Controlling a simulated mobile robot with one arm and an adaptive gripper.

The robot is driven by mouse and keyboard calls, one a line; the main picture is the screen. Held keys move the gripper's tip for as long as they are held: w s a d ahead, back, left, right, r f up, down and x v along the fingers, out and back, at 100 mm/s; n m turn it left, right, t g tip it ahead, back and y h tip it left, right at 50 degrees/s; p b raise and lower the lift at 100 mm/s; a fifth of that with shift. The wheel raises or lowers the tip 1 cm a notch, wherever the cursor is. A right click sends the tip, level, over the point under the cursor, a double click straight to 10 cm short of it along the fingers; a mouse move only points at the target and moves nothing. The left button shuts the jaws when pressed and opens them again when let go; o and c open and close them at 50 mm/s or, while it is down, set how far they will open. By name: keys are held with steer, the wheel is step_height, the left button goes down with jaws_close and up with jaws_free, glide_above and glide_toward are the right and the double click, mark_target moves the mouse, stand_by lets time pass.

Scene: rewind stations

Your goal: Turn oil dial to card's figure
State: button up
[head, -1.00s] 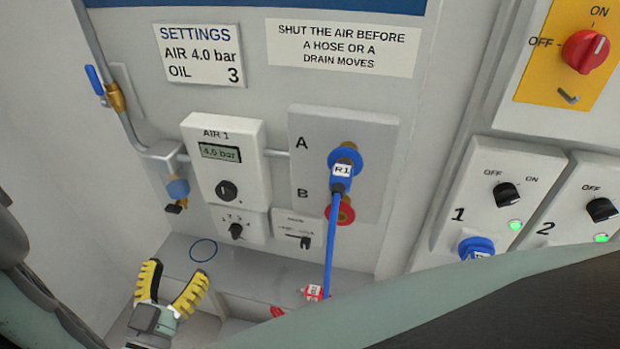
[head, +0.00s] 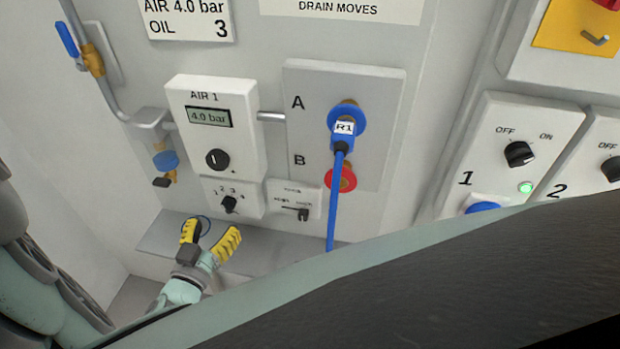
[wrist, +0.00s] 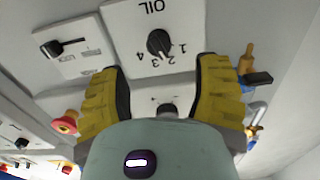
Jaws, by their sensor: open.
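The settings card (head: 190,27) at the top left of the head view reads AIR 4.0 bar, OIL 3; its top is cut off. The oil dial (head: 229,204) is a small black knob on a white plate with figures 1 to 4, below the AIR 1 unit. In the wrist view the dial (wrist: 158,43) appears upside down under the word OIL. Its pointer seems to be on the figures' side, but I cannot tell which figure exactly. My gripper (head: 210,236) is open and empty, below and a little left of the dial; its yellow fingers (wrist: 161,80) show apart, not touching it.
The AIR 1 unit (head: 185,95) reads 4.0 bar. A small lever plate (head: 282,190) sits right of the dial. A blue hose (head: 335,200) hangs from port A, before a red fitting (head: 348,180) at B. A grey ledge (head: 270,262) lies below.

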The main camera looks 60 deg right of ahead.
mark_target(225, 209)
steer(key=x, duration=0.6)
steer(key=shift+o, duration=0.4)
jaws_close()
